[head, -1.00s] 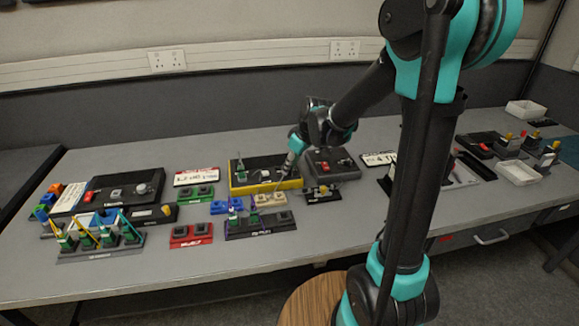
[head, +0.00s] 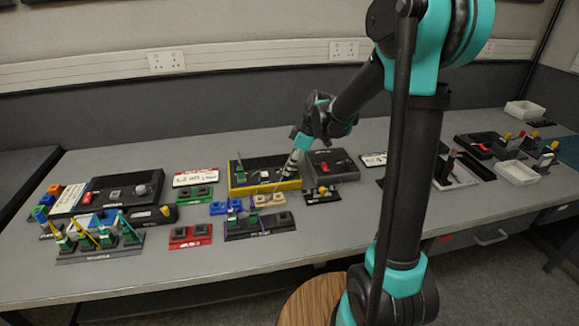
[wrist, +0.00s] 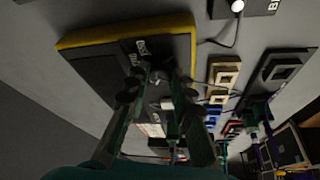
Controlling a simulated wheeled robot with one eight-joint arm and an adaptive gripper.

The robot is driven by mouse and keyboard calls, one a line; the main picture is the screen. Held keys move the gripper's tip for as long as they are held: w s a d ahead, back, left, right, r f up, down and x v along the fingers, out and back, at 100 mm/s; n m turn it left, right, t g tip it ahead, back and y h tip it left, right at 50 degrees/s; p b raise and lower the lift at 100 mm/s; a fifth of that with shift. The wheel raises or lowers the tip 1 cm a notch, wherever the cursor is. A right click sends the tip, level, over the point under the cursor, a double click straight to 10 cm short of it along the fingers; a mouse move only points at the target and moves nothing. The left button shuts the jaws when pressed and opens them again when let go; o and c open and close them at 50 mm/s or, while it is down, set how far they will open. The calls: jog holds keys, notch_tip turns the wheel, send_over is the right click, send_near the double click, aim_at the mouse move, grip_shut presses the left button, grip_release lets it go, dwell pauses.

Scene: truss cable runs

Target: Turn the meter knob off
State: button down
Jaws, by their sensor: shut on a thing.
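The meter (head: 240,187) is a flat black box with a yellow rim, lying on the grey bench near the middle. In the wrist view the meter (wrist: 95,72) fills the upper left, with small white markings at its right part. My gripper (head: 285,177) reaches down over the meter's right part. In the wrist view my gripper (wrist: 158,75) has its two dark fingers converging on a small dark knob on the meter's face. The fingers are shut on it and hide most of it, so I cannot read where the knob points.
A grey box with a red switch (head: 338,167) stands close right of the meter. Beige (head: 270,201), blue (head: 226,207) and red (head: 190,236) blocks lie in front. A rack with green plugs (head: 100,250) is at left. The bench's front strip is clear.

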jog(key=c, duration=1.3)
grip_release()
jog(key=v, duration=1.2)
jog(key=shift+a, duration=0.1)
